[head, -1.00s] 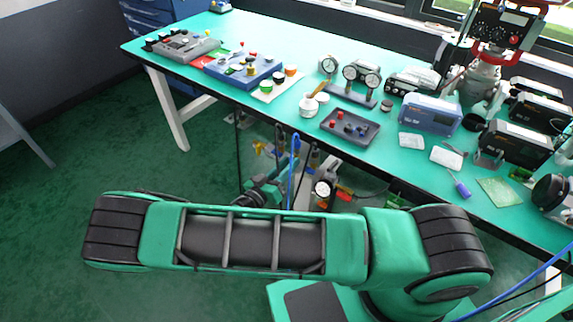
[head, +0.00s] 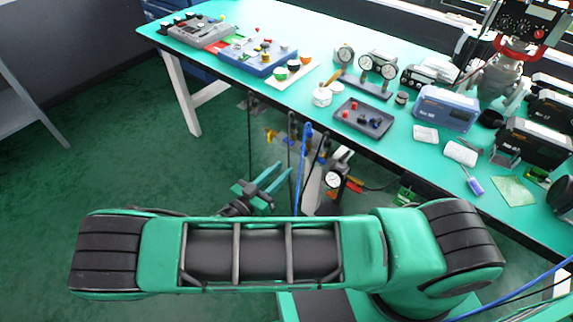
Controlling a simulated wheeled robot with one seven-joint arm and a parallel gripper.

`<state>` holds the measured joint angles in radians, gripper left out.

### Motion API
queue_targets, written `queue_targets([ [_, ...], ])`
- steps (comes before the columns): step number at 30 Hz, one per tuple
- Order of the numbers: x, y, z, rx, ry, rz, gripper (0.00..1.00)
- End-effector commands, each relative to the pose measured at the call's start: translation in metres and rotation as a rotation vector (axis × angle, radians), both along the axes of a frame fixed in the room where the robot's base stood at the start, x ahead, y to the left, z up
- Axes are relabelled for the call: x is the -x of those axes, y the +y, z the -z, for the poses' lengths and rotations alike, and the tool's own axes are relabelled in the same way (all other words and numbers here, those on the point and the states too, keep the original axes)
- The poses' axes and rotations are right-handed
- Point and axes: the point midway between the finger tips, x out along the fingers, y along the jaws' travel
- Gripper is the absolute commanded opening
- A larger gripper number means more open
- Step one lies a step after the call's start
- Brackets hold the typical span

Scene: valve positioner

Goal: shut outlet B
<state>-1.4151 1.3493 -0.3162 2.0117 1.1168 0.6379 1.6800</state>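The valve assembly (head: 314,185) stands below the front edge of the table. It has a round white gauge (head: 333,180), hoses, a yellow part (head: 272,136) at the upper left and a red-and-yellow part (head: 354,185) at the right. I cannot tell which part is outlet B or how it is set; labels are too small and my arm covers the lower area. My gripper (head: 277,186), with green fingers, is left of the assembly. Its fingers are spread with nothing visible between them, and it looks apart from the assembly.
The green-topped table (head: 225,83) holds gauges on a stand (head: 360,85), a dark tray (head: 362,118) of small parts, a blue block (head: 256,58) and several instruments. A blue hose (head: 302,165) hangs close to my gripper's right. The floor at left (head: 140,170) is clear.

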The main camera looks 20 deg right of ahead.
Motion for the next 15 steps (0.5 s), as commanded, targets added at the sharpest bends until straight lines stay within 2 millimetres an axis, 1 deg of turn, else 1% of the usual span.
queue_targets([
  [4, 0.0045, 0.0064, 0.0000, 0.000, 0.000, -0.001, 0.27],
  [15, 0.0052, 0.0069, -0.0003, -0.001, 0.003, 0.001, 0.27],
])
